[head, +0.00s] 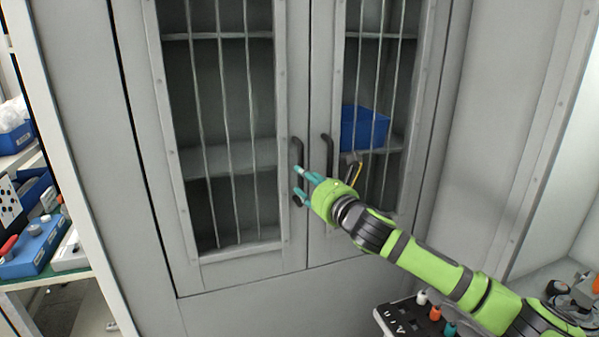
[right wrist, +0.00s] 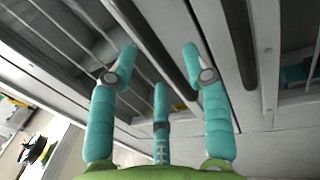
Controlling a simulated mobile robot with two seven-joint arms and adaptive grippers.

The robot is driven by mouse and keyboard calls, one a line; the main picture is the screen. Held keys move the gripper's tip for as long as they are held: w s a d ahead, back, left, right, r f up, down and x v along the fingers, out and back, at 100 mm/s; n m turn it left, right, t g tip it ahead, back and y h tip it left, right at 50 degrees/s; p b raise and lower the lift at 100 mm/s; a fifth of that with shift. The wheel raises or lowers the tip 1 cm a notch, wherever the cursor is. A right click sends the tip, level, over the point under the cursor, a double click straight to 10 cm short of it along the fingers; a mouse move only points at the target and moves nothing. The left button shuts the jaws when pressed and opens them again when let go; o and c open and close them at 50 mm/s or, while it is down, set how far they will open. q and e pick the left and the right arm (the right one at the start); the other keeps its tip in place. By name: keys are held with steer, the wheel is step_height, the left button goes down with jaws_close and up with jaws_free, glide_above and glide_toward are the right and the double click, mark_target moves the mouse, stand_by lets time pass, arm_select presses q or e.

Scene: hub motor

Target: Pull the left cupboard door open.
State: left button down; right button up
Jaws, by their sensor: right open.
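The grey cupboard has a left door (head: 291,80) and a right door (head: 322,80), both with barred windows and both shut. The left door's dark upright handle (head: 297,150) is near the centre seam. My right gripper (head: 298,181) is open in front of this handle's lower part. In the right wrist view, the handle (right wrist: 152,40) runs between the spread fingers of the gripper (right wrist: 160,68); I cannot tell whether any finger touches it. The right door's handle (head: 328,150) is just to the right. My left gripper is not in view.
A blue bin (head: 363,128) stands on a shelf behind the right door's bars. A bench with blue trays (head: 36,247) is at the left. A dark rack (head: 405,318) with coloured pieces is below my right arm.

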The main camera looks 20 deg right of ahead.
mark_target(300, 176)
steer(key=x, duration=0.3)
steer(key=shift+s+a+r+p, duration=0.1)
steer(key=shift+a+r+p, duration=0.1)
steer(key=shift+p, duration=0.2)
steer(key=shift+w+f, duration=0.15)
steer(key=shift+w, duration=0.2)
jaws_close()
